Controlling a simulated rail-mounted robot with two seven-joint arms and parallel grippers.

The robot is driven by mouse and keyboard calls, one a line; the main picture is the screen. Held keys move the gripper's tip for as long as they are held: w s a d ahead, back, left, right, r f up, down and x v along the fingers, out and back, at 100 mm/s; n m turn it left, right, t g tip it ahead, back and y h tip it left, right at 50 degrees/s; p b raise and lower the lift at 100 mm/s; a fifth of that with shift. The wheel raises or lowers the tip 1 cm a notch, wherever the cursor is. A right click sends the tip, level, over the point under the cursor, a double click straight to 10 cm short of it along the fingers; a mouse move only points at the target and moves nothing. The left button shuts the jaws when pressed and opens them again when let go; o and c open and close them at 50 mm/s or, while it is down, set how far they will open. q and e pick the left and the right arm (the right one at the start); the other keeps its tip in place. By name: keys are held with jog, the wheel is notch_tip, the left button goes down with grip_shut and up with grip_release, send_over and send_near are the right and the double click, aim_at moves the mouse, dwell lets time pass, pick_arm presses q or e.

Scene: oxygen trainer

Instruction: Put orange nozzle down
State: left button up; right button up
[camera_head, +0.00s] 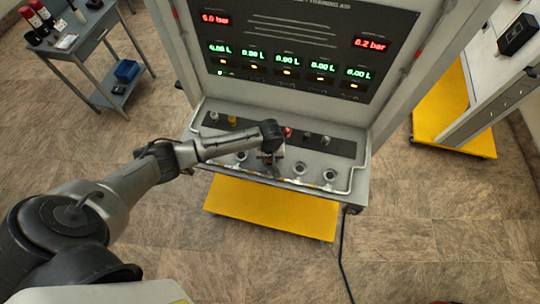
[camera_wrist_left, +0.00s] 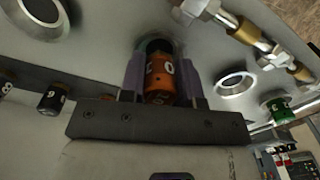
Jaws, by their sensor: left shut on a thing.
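The orange nozzle (camera_wrist_left: 160,80) has a black end and light lettering. In the left wrist view it sits between the two purple-grey fingers of my left gripper (camera_wrist_left: 161,85), which is shut on it. Its black end points at the grey panel, where a round shiny rim shows around it; I cannot tell how deep it sits in that opening. In the head view my left gripper (camera_head: 270,156) is over the front ledge of the trainer, among the round sockets, and hides the nozzle. My right gripper is in neither view.
Empty sockets (camera_wrist_left: 235,83) lie beside the gripper. A dark strip on the ledge holds other nozzles, including a yellow one (camera_head: 232,121) and a red one (camera_head: 287,132). A pipe rail (camera_head: 352,178) edges the ledge. A grey side table (camera_head: 88,45) stands at the far left.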

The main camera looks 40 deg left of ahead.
pick_arm(q)
jog(key=shift+f, duration=0.35)
jog(key=o, duration=0.9)
jog(key=shift+o, duration=0.2)
notch_tip(320, 180, up, 13)
jog(key=s+d+f+m+t+h, duration=0.1)
jog(key=s+d+f+m, duration=0.15)
jog(key=s+d, duration=0.3)
jog(key=s+d+f+m+t+h, duration=0.1)
jog(key=s+d+f+m, duration=0.1)
jog(key=s+d+m, duration=0.3)
jog(key=s+a+r+m+y, duration=0.1)
jog(key=s, duration=0.6)
jog(key=s+a+r+m+t, duration=0.1)
jog(key=s+a+m, duration=0.1)
jog(key=s, duration=0.6)
jog(key=shift+r+t+y, duration=0.25)
jog(key=shift+t+y, duration=0.05)
jog(key=shift+y, duration=0.1)
